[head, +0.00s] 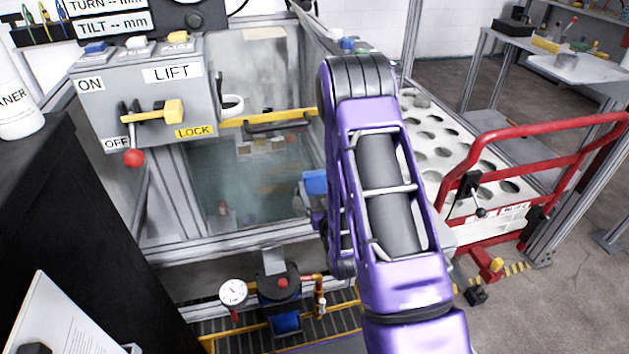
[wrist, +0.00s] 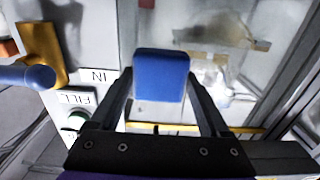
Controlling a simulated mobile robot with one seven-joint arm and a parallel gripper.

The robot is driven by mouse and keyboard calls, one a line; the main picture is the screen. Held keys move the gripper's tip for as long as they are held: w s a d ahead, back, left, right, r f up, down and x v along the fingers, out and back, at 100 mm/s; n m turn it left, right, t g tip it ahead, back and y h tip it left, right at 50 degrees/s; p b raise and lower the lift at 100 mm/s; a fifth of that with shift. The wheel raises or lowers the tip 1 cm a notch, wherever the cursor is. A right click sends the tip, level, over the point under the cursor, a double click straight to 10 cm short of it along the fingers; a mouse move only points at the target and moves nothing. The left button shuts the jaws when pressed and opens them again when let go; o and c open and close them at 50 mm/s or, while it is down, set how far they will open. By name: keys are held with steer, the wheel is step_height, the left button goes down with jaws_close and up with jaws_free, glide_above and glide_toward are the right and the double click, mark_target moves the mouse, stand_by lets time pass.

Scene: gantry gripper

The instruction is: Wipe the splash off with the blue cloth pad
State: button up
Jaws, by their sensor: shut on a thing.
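The blue cloth pad (wrist: 160,78) is held between the two fingers of my gripper (wrist: 158,100) in the wrist view. In the head view the pad (head: 315,182) shows as a small blue patch left of my purple arm, in front of the clear tank panel; my arm hides most of the gripper. In the wrist view a pale, streaky mark (wrist: 208,72) shows on or behind the clear panel, up and right of the pad, under a brownish smear. I cannot tell which of these is the splash, or whether the pad touches the panel.
A grey control box (head: 150,95) with a yellow lever stands left of the tank. A yellow bar (head: 262,118) crosses the tank panel. A pressure gauge (head: 233,291) and pump sit below. A red rail (head: 530,130) and a white perforated tray (head: 425,125) are at right.

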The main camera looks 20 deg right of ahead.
steer(key=shift+s, duration=0.5)
steer(key=shift+s, duration=1.5)
